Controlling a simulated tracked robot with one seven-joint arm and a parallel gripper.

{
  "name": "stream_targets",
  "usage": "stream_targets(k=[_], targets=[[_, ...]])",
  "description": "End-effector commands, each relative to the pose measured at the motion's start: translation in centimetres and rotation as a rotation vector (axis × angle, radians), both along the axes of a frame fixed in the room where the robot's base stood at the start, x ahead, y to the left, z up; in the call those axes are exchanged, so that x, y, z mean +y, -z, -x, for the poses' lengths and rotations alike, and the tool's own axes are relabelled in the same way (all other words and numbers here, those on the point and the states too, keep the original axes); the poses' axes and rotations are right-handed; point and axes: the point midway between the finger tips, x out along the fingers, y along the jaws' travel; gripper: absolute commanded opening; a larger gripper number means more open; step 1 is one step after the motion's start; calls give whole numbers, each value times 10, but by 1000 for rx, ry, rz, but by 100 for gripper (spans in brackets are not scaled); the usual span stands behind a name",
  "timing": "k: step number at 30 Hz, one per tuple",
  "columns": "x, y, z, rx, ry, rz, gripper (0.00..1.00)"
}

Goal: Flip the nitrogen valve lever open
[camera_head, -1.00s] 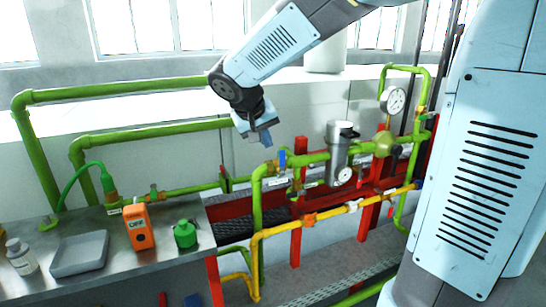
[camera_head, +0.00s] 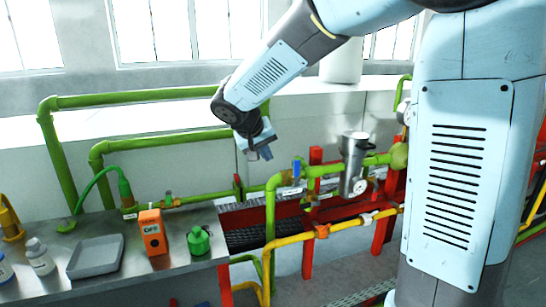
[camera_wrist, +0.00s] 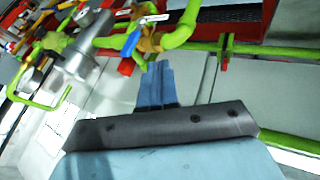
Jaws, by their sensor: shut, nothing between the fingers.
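A blue valve lever (camera_head: 296,168) stands roughly upright on the green pipe (camera_head: 325,170), by the pipe's bend. A white tag (camera_head: 290,190) sits just below it. My gripper (camera_head: 265,153) is shut and empty, to the left of the lever and slightly higher, apart from it in the picture. In the wrist view the shut fingers (camera_wrist: 160,75) point toward the pipework. There the blue lever (camera_wrist: 131,40) is tilted, just beyond and left of the fingertips, beside a brass-coloured valve body (camera_wrist: 148,42). Whether this valve is the nitrogen one cannot be read.
A metal canister with a gauge (camera_head: 354,165) stands right of the lever. A yellow pipe (camera_head: 345,223) and red frame (camera_head: 308,245) lie below. A bench (camera_head: 190,275) at left holds an orange device (camera_head: 153,232), a green object (camera_head: 198,240) and a grey tray (camera_head: 96,257).

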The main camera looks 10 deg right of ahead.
Motion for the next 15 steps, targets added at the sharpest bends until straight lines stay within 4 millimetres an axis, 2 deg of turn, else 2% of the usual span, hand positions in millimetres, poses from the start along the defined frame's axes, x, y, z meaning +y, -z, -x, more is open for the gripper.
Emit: stream_targets(k=[15], targets=[[-38,69,-40,2,3,0,0]])
